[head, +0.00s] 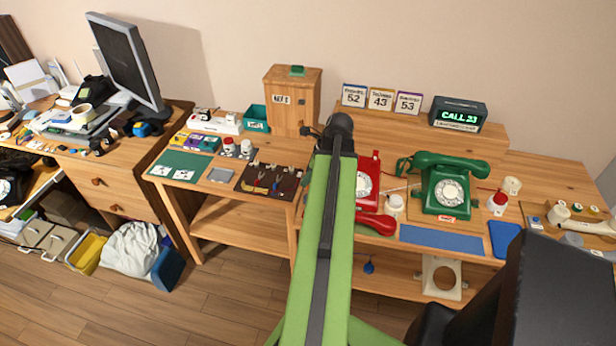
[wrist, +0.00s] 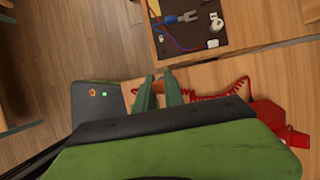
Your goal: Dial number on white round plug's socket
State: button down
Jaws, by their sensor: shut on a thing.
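A red dial phone (head: 366,178) stands right of my arm in the head view, with its red handset (head: 378,223) lying in front of it. A green dial phone (head: 450,187) stands further right with its handset on top. A display (head: 459,115) reads CALL 23. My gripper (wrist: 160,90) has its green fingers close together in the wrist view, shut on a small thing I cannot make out. A red coiled cord (wrist: 225,90) runs beside the fingers. My arm hides the gripper in the head view. I cannot tell which object is the white round plug or its socket.
A dark tool board (head: 270,180) lies left of my arm; it also shows in the wrist view (wrist: 200,38). Cards numbered 52, 43 and 53 (head: 380,98) stand on the back shelf. A blue mat (head: 440,240) lies before the green phone. A wooden cabinet (head: 290,100) stands behind.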

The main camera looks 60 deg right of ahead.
jog(key=shift+f+b, duration=1.7)
jog(key=shift+s, duration=0.15)
jog(key=shift+f+b, duration=1.25)
dwell(0.3)
jog(key=c, duration=1.3)
grip_release()
jog(key=shift+c, duration=0.2)
